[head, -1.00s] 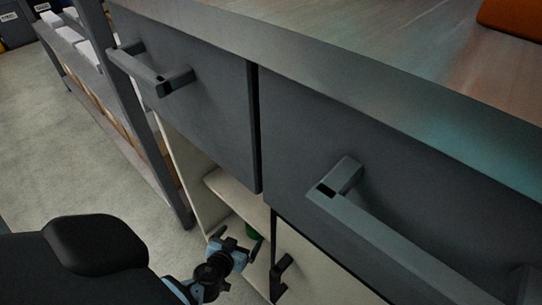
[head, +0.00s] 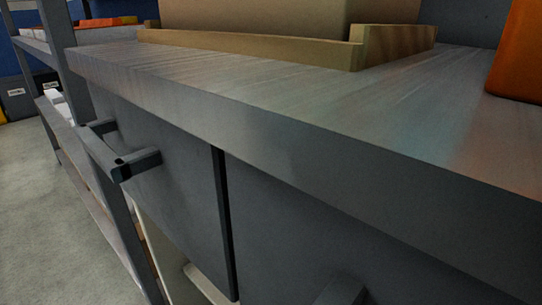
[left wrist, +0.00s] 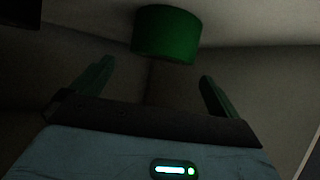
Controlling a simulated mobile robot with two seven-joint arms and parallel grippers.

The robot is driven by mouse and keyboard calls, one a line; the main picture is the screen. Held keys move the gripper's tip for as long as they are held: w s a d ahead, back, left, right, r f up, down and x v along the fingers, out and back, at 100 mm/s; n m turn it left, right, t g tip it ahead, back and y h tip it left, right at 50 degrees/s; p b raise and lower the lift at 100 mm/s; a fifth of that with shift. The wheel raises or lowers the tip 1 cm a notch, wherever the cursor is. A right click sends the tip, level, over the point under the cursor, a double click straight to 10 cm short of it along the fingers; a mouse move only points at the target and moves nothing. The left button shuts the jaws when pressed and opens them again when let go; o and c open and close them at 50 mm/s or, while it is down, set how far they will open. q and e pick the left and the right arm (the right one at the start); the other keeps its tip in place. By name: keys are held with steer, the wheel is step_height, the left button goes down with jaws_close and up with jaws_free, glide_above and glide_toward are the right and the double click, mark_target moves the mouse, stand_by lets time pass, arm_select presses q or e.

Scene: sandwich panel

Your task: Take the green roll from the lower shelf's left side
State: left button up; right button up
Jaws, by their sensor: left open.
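The green roll (left wrist: 166,35) shows in the left wrist view at the top centre, inside a dim, pale-walled compartment. My left gripper (left wrist: 152,80) is open, its two fingers spread to either side. The roll lies beyond the fingertips and between their lines, apart from them, with nothing between the fingers. In the head view now, neither the roll nor my left gripper shows. The shelf opening (head: 165,262) is only partly in view below the left drawer. My right gripper is in neither view.
A grey counter (head: 300,135) with two drawer fronts, the left one with a bar handle (head: 125,160), fills the head view. A wooden tray (head: 250,46) and an orange object (head: 518,55) are on top. Open floor (head: 40,200) lies at left.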

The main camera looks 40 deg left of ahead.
arm_select(q)
steer(key=b+x, duration=0.2)
steer(key=x, duration=0.3)
steer(key=c, duration=0.9)
